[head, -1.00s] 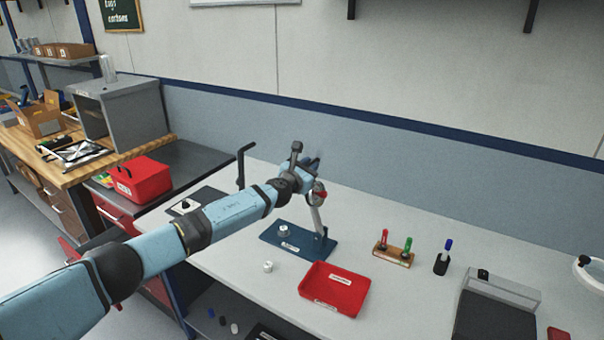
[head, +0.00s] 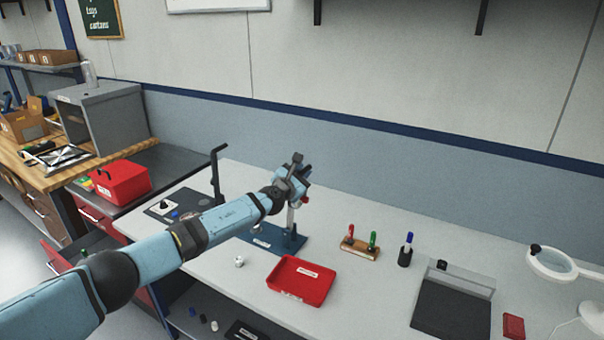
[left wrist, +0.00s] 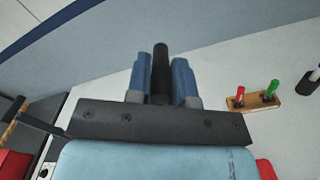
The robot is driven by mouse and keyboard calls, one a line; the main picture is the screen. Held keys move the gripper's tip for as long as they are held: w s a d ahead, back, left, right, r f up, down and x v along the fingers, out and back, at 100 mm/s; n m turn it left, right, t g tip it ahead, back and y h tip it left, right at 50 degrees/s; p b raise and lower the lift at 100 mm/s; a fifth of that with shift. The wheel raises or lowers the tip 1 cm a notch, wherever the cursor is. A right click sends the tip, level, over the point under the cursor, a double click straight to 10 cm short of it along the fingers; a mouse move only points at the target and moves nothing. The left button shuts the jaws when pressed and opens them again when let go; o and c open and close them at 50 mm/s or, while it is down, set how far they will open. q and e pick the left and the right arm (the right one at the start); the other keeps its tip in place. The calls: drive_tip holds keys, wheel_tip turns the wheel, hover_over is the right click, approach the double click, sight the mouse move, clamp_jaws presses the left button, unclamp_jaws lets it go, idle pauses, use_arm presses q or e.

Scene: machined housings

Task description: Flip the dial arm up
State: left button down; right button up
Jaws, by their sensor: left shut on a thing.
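The dial stand has a blue base plate (head: 290,241) on the bench and a pale metal post (head: 290,216) rising from it. A small red part (head: 305,199) shows near the top of the post. My left gripper (head: 303,174) is at the top of the stand, and its wrist hides much of the upper part. In the left wrist view, its two blue fingers (left wrist: 160,78) are shut on a black rod (left wrist: 160,68), which looks like the dial arm. The dial face is hidden. My right gripper is not in view.
A red tray (head: 301,299) lies in front of the stand, with a small metal part (head: 238,262) to its left. A wooden rack (head: 361,250) with red and green pens and a pen holder (head: 405,257) stand to the right. A black upright bracket (head: 215,180) stands left.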

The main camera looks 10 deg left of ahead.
use_arm(q)
drive_tip(key=shift+s+d+f, duration=0.15)
drive_tip(key=shift+d+f, duration=0.1)
drive_tip(key=shift+f, duration=0.15)
drive_tip(key=c, duration=1)
unclamp_jaws()
drive_tip(key=shift+d, duration=0.1)
drive_tip(key=shift+c, duration=0.2)
drive_tip(key=shift+r, duration=0.1)
drive_tip(key=shift+s+a+r, duration=0.1)
drive_tip(key=shift+a, duration=0.15)
drive_tip(key=p+v, duration=0.3)
drive_tip(key=v, duration=1)
drive_tip(key=shift+s, duration=0.3)
drive_tip(key=shift+d, duration=0.1)
